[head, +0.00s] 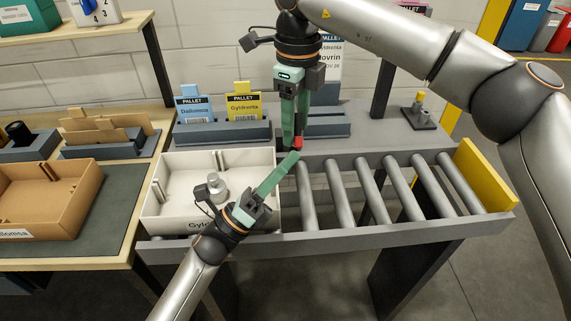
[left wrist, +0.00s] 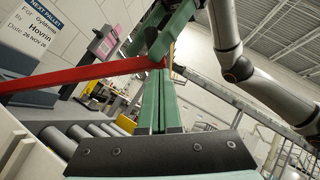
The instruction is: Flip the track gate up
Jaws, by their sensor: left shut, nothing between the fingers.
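The track gate shows as a long red bar (left wrist: 80,76) in the left wrist view. It slopes gently up to the right, and its end is at the right gripper's fingers. In the head view only a small red part (head: 298,142) shows, beside the right gripper's fingertips. My left gripper (head: 294,156) is shut and empty, its tips close to that red part and just below it in the picture; its paired green fingers fill the middle of the left wrist view (left wrist: 160,92). My right gripper (head: 295,145) points down at the track's left part. Whether its fingers hold the gate is unclear.
A white crate (head: 163,212) with a silver can (head: 217,186) stands left of the bare rollers (head: 343,195). A yellow end plate (head: 484,176) closes the track's right end. Pallet cards (head: 243,107) stand in holders behind. A cardboard box (head: 85,203) lies on the left table.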

